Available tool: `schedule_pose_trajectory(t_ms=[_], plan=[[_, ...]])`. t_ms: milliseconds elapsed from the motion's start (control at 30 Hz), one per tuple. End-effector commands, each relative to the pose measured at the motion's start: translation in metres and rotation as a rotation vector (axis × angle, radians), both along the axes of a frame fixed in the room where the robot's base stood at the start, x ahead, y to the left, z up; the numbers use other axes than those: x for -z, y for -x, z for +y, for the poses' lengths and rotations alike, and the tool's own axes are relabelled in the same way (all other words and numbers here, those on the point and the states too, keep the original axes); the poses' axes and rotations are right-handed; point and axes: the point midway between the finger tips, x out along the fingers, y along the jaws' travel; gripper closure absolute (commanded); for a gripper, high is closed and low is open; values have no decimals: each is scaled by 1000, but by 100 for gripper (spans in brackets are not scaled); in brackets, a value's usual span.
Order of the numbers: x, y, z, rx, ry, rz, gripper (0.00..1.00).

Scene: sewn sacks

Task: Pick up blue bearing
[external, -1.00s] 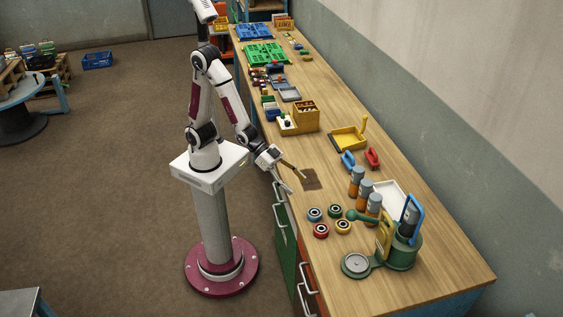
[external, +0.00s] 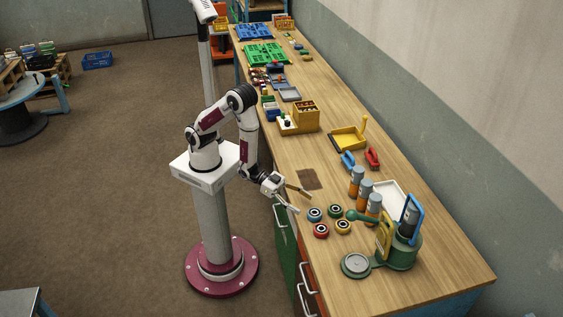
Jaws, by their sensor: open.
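The blue bearing (external: 315,214) lies flat on the wooden bench, at the back left of a small group of bearings. A green bearing (external: 335,210), a red bearing (external: 321,231) and a yellow bearing (external: 343,227) lie close beside it. My gripper (external: 302,201) is open and empty, with its fingers spread over the bench's near edge. It is just up and left of the blue bearing and apart from it. Its exact height above the bench is hard to tell.
A green press (external: 402,252) with a round plate stands right of the bearings. Orange-and-grey cylinders (external: 356,182) and a white tray (external: 388,197) stand behind them. A brown mat (external: 310,179) lies beyond my gripper. Bare bench lies at the right end.

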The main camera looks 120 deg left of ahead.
Motion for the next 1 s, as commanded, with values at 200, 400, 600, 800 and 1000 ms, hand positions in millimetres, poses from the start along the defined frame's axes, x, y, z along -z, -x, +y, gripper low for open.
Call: schedule_pose_trajectory(t_ms=[200, 400, 600, 800, 1000], plan=[[15, 6, -2, 3, -12, -54, 38], [19, 9, -2, 4, -16, -79, 38], [18, 9, -2, 4, -16, -82, 38], [18, 8, -2, 4, -16, -82, 38], [20, -3, -2, 3, -16, -83, 38]])
